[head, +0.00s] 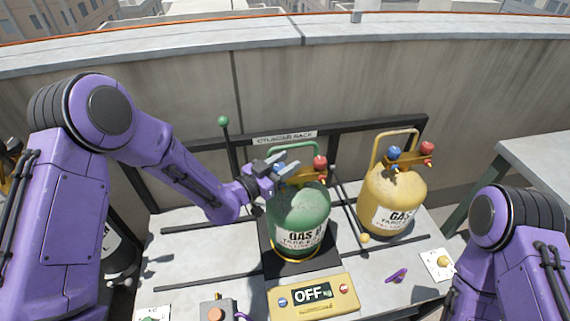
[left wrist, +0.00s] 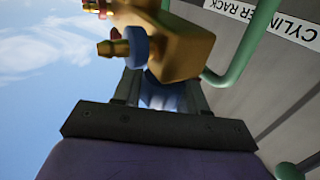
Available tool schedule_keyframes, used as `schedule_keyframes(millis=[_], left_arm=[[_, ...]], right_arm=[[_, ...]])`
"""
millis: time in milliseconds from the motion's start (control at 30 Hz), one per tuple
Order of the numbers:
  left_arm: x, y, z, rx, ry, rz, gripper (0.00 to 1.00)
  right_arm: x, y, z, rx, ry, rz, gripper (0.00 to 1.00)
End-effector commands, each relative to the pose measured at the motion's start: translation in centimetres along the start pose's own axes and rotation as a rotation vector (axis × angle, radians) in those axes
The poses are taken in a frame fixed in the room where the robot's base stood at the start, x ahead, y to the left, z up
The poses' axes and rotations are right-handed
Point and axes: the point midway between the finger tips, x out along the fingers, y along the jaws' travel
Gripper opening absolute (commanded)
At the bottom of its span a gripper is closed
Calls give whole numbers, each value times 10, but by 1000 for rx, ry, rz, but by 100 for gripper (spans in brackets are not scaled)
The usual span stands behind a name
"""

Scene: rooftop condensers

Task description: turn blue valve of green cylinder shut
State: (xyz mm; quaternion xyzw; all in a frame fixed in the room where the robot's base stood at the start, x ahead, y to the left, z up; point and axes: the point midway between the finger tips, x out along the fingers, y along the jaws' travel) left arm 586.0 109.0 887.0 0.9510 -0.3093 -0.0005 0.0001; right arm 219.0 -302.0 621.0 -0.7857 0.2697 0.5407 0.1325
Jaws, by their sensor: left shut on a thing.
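The green cylinder (head: 298,218), labelled GAS, stands upright on a dark plate at the rack. Its brass valve block (head: 303,176) carries a red valve (head: 320,162) on the right. My left gripper (head: 281,165) reaches in from the left and is shut on the blue valve at the block's left side. In the left wrist view the blue valve (left wrist: 160,94) shows between the fingers, close under the brass block (left wrist: 185,45). How far it is turned cannot be told. My right gripper is out of view.
A yellow cylinder (head: 392,200) with blue and red valves stands right of the green one. A display reading OFF (head: 311,295) sits in front. A green-tipped lever (head: 224,121) rises behind my left wrist. A purple item (head: 397,276) lies at front right.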

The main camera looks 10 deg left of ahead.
Motion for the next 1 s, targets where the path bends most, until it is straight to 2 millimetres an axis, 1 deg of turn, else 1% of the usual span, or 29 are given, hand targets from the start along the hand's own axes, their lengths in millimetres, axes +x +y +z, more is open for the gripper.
schedule_keyframes(millis=[267, 700, 1000], left_arm=[[0, 1, 2, 5, 3, 174, 11], [-2, 8, 3, 4, 2, 546, 11], [-4, 11, 2, 3, 1, 713, 11]], right_arm=[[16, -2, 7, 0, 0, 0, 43], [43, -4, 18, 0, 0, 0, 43], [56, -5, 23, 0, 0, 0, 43]])
